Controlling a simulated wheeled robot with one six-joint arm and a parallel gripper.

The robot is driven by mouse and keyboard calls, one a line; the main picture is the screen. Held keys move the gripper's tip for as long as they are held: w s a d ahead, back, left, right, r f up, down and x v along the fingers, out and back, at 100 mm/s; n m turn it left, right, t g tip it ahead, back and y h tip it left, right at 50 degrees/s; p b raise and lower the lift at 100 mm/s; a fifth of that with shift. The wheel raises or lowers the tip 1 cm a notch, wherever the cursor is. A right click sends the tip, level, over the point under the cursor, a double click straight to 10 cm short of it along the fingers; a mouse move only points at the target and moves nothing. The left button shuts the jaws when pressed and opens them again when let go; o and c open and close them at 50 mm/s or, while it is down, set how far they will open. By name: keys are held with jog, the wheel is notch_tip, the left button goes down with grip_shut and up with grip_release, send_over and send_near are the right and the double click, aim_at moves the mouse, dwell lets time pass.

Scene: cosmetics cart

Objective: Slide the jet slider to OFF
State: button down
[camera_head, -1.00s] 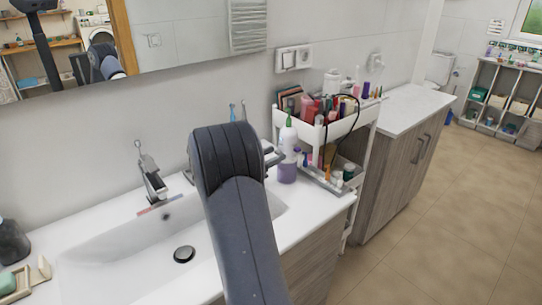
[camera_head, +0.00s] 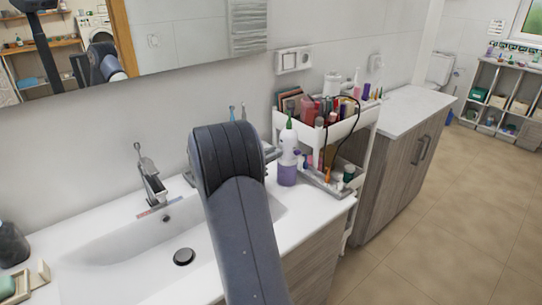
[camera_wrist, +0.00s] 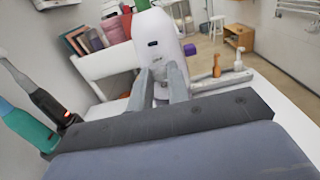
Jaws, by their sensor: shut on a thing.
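The oral irrigator (camera_head: 288,151), a white body with a purple lower part and a green top, stands upright on the counter by the cart. In the wrist view its white body (camera_wrist: 157,45) is straight ahead, with a small dark mark on its front. My gripper (camera_wrist: 164,72) is at the lower front of that body, its two grey fingers closed in with a narrow gap. It is shut on the jet slider, which the fingers mostly hide. The slider's exact position cannot be read. In the head view my arm hides most of the gripper.
A white cart (camera_head: 343,128) full of cosmetics stands right behind the irrigator. The sink (camera_head: 120,250) and tap (camera_head: 151,176) lie left of my arm. In the wrist view, dark and teal toothbrush-like handles (camera_wrist: 50,105) stand close on the left. An orange bottle (camera_wrist: 216,66) is to the right.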

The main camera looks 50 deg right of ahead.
jog(key=shift+r, duration=0.45)
jog(key=shift+f, duration=0.1)
jog(key=c, duration=1.3)
grip_release()
jog(key=shift+w, duration=0.1)
jog(key=a, duration=0.3)
jog(key=a+b, duration=0.1)
jog(key=a, duration=0.3)
jog(key=w+a, duration=0.1)
jog(key=a, duration=0.2)
jog(key=shift+w+a, duration=0.1)
jog(key=shift+a, duration=0.25)
